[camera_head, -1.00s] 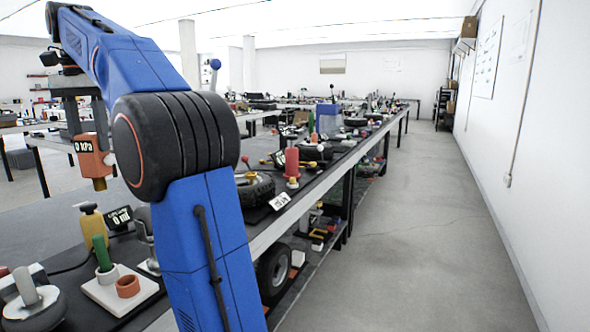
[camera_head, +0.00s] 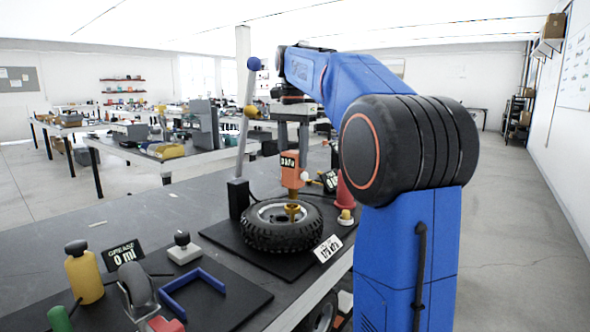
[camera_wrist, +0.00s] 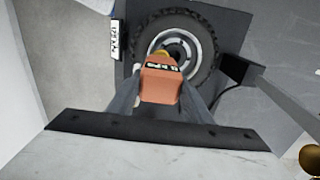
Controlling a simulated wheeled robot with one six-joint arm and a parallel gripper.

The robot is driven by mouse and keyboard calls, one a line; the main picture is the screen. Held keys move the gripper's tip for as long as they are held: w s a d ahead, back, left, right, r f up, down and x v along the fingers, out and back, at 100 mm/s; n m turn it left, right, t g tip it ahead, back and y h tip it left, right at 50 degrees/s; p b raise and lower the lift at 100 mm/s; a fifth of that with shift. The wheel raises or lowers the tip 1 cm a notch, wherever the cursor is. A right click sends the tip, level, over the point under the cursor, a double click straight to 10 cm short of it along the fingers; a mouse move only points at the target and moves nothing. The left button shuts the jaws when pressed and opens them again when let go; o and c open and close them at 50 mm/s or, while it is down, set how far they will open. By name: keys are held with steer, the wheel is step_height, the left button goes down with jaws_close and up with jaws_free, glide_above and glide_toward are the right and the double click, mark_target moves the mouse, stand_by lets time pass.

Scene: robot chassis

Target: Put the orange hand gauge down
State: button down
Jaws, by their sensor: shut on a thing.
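The orange hand gauge (camera_head: 291,171) has a dark display on its upper part and hangs upright below my gripper (camera_head: 291,150) in the head view. In the wrist view the gauge (camera_wrist: 160,85) sits between the two grey fingers of my gripper (camera_wrist: 158,92), which are shut on it. The gauge is over or just behind the black tire (camera_head: 283,228), near the tire's hub; I cannot tell whether it touches. In the wrist view the tire (camera_wrist: 204,35) lies beyond the gauge, which hides part of the hub.
A pump with a tall grey lever (camera_head: 247,120) stands left of the tire. A red cone (camera_head: 345,188) and a small label (camera_head: 328,248) are at its right.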

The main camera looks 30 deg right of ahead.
mark_target(292, 167)
steer(key=shift+a+f, duration=0.1)
steer(key=shift+f, duration=1.75)
steer(key=c, duration=0.9)
jaws_free()
step_height(292, 167, up, 12)
steer(key=shift+r, duration=0.1)
